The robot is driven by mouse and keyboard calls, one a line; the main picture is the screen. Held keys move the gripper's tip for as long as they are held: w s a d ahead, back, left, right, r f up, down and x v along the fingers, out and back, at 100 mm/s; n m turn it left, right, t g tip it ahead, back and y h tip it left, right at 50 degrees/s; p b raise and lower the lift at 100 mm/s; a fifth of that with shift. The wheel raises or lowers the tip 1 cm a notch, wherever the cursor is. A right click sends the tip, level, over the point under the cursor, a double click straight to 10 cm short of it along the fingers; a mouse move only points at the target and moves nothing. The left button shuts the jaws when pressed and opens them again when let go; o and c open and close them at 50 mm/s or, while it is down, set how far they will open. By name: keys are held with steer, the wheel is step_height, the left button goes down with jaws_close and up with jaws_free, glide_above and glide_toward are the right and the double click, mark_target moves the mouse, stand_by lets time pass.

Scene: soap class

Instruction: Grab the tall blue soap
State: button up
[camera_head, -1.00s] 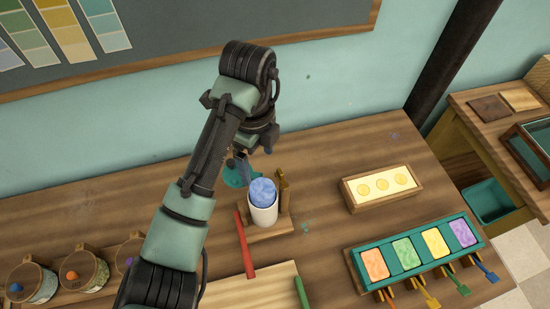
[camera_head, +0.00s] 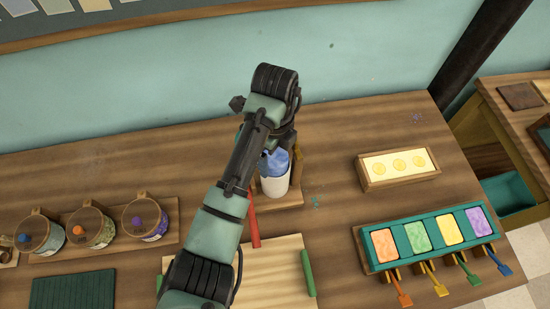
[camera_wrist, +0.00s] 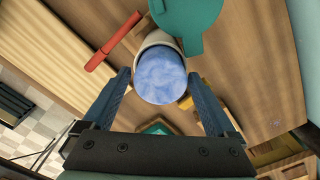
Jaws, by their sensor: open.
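The tall blue soap (camera_wrist: 160,76) is a mottled blue cylinder standing in a white sleeve (camera_head: 274,186) on a small wooden stand. In the wrist view its round top faces the camera. My gripper (camera_wrist: 160,88) is open, with one dark blue finger on each side of the soap top. Small gaps show between the fingers and the soap; I cannot tell how far down they reach. In the head view my arm hides part of the gripper and the soap's upper left.
A red stick (camera_head: 253,220) lies left of the stand. A pale wooden board (camera_head: 210,262) lies in front. A tray of yellow soaps (camera_head: 367,180) and a teal rack of coloured soaps (camera_head: 370,266) are to the right. Lidded jars stand left. A teal round piece (camera_wrist: 190,20) adjoins the sleeve.

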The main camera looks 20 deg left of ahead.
steer(key=shift+f, duration=0.5)
steer(key=shift+c, duration=0.2)
steer(key=c, duration=1.3)
